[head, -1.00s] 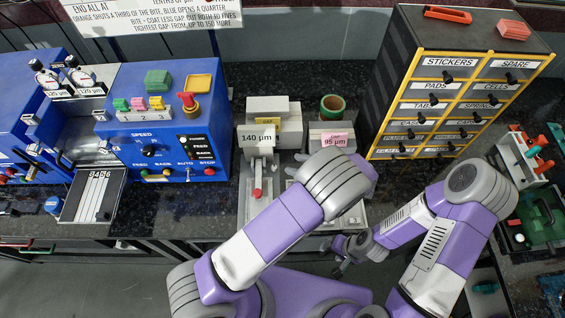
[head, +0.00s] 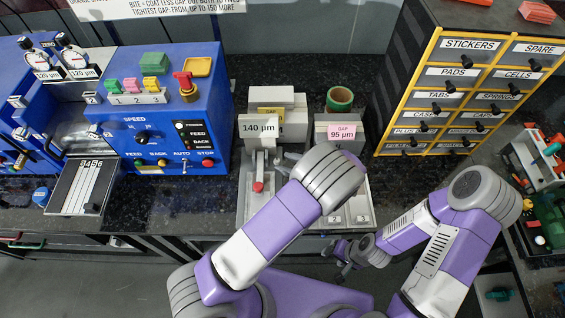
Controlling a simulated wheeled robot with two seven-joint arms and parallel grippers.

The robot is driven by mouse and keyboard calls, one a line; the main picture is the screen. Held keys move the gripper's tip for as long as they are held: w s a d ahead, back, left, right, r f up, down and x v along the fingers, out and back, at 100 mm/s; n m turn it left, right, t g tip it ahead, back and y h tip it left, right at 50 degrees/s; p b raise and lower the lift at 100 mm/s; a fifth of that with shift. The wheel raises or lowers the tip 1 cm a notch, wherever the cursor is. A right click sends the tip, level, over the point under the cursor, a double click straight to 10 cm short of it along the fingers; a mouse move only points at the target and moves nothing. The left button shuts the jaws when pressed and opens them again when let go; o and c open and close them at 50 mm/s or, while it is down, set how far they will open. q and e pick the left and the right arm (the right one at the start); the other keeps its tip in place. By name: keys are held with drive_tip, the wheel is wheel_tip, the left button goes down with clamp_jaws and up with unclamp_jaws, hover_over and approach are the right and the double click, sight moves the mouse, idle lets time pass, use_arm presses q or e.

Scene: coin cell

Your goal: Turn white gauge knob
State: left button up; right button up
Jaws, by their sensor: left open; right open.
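Two round white dial gauges (head: 38,60) stand on top of the blue machine (head: 175,120) at left, above small plates reading 120 µm. In the middle is a grey unit with a white 140 µm sign (head: 258,127) and a pink GAP 95 µm sign (head: 342,133). Below the 140 µm sign is a pale lever with a red tip (head: 258,187). I cannot tell which part is the white gauge knob. My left gripper (head: 284,161) is open beside this unit, mostly hidden by my arm. My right gripper (head: 342,254) is open and empty in front of the counter.
A drawer cabinet (head: 432,100) with yellow edging stands at the back right. A green ring (head: 339,99) lies on the grey unit. Trays with small tools (head: 538,160) are at the right edge. Dark counter (head: 212,212) is bare between the blue machine and the unit.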

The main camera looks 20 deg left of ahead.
sight(277, 161)
use_arm(q)
drive_tip(key=shift+x, duration=1.05)
drive_tip(key=shift+c, duration=0.4)
clamp_jaws()
